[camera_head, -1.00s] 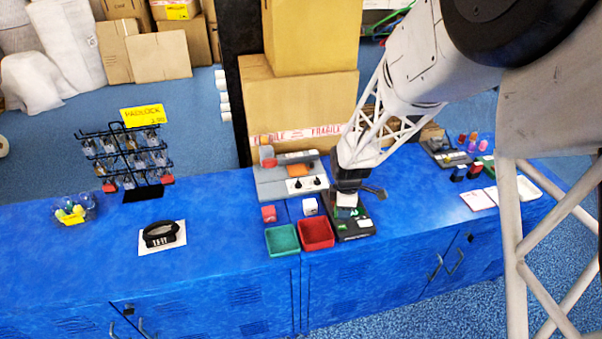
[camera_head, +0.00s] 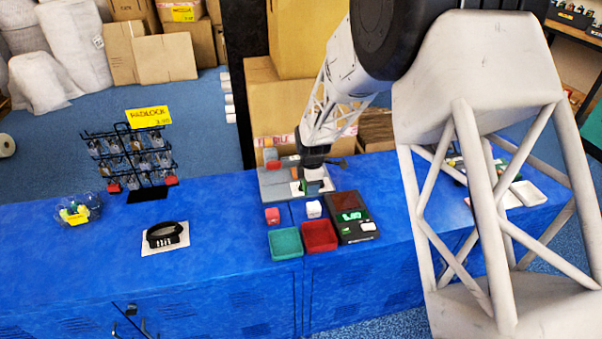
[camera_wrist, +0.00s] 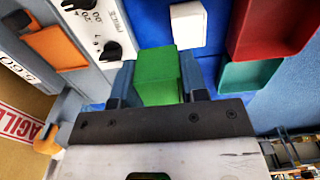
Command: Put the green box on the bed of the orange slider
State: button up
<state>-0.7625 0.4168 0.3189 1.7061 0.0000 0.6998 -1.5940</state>
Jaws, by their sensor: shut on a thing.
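My gripper (camera_head: 313,186) is shut on the green box (camera_wrist: 157,75); in the wrist view the box sits between the two fingers. In the head view the gripper hangs over the front right part of a grey machine, beside its white dial panel (camera_wrist: 98,30), and mostly hides the box. The machine's orange part (camera_wrist: 57,46) lies left of the dial panel in the wrist view, apart from the box. In the head view my gripper and wrist cover much of this orange part. I cannot tell the exact height of the box above the machine.
A red cube (camera_head: 272,215) and a white cube (camera_head: 314,209) stand in front of the machine. Nearer are a green tray (camera_head: 286,243) and a red tray (camera_head: 320,236). A black scale (camera_head: 352,218) with a lit display stands to the right. Cartons rise behind.

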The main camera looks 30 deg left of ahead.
jog(key=shift+w, duration=0.1)
dwell(0.3)
jog(key=w+a, duration=0.3)
jog(key=w, duration=0.1)
jog(key=w+a+f, duration=0.1)
jog(key=w+a, duration=0.2)
jog(key=a, duration=0.1)
jog(key=w+a, duration=0.3)
jog(key=w, duration=0.1)
jog(key=shift+w+a+f, duration=0.3)
jog(key=shift+a, duration=0.1)
jog(key=shift+f, duration=1.75)
jog(key=shift+f, duration=0.15)
jog(key=o, duration=1)
